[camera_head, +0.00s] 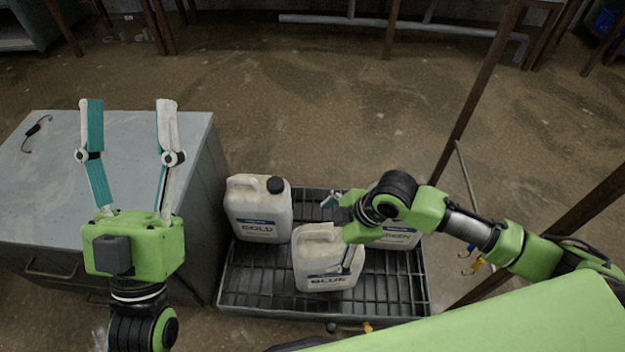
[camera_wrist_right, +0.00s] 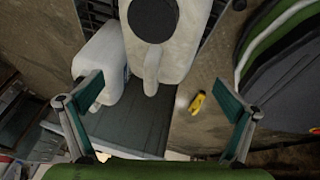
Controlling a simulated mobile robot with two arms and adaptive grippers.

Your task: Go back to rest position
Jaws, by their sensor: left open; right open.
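My left gripper (camera_head: 128,108) is open and empty above the grey cabinet top at the left. My right gripper (camera_head: 338,232) reaches in from the right over the rack and is open beside the jugs. In the right wrist view my right gripper (camera_wrist_right: 160,98) has its fingers wide apart, with nothing between them held. A white jug labelled BLUE (camera_head: 325,275) stands upright at the front of the rack, partly hidden by the right gripper. A jug labelled GOLD (camera_head: 258,212) stands behind it to the left. A third jug (camera_head: 404,238) is mostly hidden behind my right arm.
The jugs stand on a dark metal grid rack (camera_head: 262,285). A grey cabinet (camera_head: 50,185) with a small dark hooked item (camera_head: 38,128) on top is at the left. Brown posts (camera_head: 470,105) rise at the right. The floor behind the rack is clear.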

